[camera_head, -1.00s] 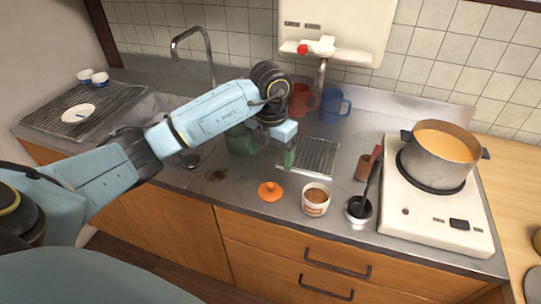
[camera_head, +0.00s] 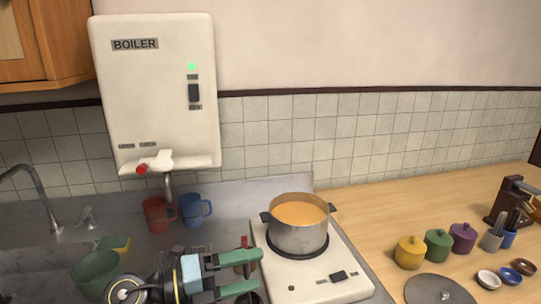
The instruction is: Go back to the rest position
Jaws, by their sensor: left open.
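My left gripper (camera_head: 247,273) is at the bottom of the head view, left of the stove. Its two green fingers are apart and point right, with nothing seen between them. The light blue wrist part sits just left of the fingers. My right gripper is not in view. The lower part of my left arm is cut off by the bottom edge.
A pot of orange soup (camera_head: 298,238) stands on the white stove (camera_head: 325,289). Red (camera_head: 157,214) and blue (camera_head: 196,208) mugs stand behind my gripper, under the boiler (camera_head: 155,90). Lidded jars (camera_head: 410,252), a pot lid (camera_head: 432,290) and small bowls (camera_head: 488,279) are right.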

